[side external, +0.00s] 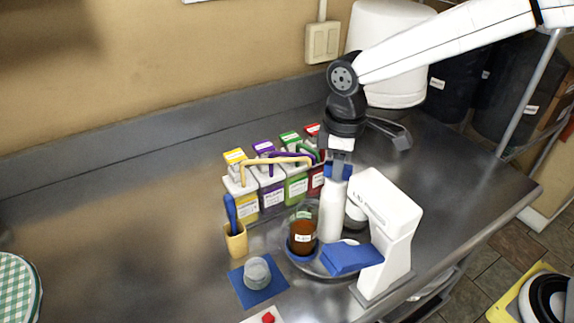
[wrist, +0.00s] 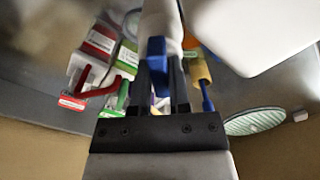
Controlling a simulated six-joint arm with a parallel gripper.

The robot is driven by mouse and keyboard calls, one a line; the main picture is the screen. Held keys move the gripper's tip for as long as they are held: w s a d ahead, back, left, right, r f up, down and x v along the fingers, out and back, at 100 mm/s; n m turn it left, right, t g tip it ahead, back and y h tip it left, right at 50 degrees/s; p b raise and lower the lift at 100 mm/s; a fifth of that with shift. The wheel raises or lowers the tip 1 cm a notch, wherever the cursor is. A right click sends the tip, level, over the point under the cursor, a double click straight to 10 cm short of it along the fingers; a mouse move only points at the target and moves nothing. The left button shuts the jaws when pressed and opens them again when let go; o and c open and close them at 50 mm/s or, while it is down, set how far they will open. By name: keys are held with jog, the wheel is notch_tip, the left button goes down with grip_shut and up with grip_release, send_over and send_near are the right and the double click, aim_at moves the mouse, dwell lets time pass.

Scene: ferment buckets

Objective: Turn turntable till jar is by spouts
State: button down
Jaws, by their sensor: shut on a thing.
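My gripper (side external: 340,168) is shut on the blue top of a white bottle-like post (side external: 332,210), which stands upright at the turntable. In the wrist view the fingers (wrist: 161,78) close around this blue piece (wrist: 157,50). The turntable (side external: 318,268) is a grey disc, partly hidden by the post and a white machine. A clear jar (side external: 303,236) of brown liquid with a white label stands at its left side, left of the post. Coloured buckets (side external: 270,197) stand behind it, with a yellow spout (side external: 263,161) and a purple spout (side external: 290,155) above them.
A tan cup (side external: 236,242) with a blue-handled tool is at the left. A glass (side external: 257,272) stands on a blue mat (side external: 246,292) in front. The counter at far left is mostly clear.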

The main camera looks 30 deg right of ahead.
jog(key=shift+m, duration=0.7)
dwell(0.5)
jog(key=shift+m, duration=8.3)
jog(key=c, duration=0.6)
grip_release()
